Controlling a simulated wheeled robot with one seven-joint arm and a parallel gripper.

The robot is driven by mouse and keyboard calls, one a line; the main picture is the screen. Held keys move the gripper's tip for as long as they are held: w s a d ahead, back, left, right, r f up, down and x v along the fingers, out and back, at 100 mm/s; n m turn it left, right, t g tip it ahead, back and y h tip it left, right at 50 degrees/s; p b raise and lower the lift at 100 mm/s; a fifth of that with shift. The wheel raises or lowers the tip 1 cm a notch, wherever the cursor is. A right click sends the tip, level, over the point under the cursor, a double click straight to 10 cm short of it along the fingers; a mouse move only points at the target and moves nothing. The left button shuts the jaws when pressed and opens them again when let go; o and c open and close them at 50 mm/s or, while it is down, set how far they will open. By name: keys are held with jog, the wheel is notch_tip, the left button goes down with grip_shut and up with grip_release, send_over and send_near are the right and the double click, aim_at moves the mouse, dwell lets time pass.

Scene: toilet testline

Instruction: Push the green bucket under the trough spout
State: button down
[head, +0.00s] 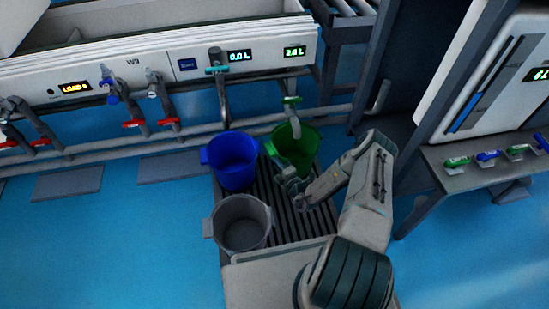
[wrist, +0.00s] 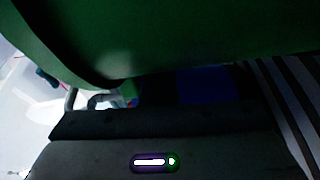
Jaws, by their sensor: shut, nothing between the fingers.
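The green bucket (head: 306,150) stands upright at the back right of a dark slatted platform (head: 291,221). A spout with a green handle (head: 291,104) hangs at its back edge, its lower end over or near the bucket's mouth; I cannot tell exactly. My gripper (head: 286,177) is shut and empty, low at the bucket's front side; contact is hard to tell. In the wrist view the green bucket's wall (wrist: 190,40) fills the top, very close. The white trough (head: 150,68) runs along the back left. Another spout with a teal handle (head: 216,70) is on its front.
A blue bucket (head: 233,162) stands left of the green one. A grey bucket (head: 241,225) stands in front of the blue one. Red-handled valves and pipes (head: 165,122) line the trough. A bench with several coloured handles (head: 457,163) is at the right. Blue floor is open at the left.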

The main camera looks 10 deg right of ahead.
jog(key=shift+d, duration=0.3)
jog(key=s+p, duration=0.4)
jog(key=s, duration=0.5)
jog(key=shift+s+a, duration=0.3)
jog(key=shift+a, duration=0.15)
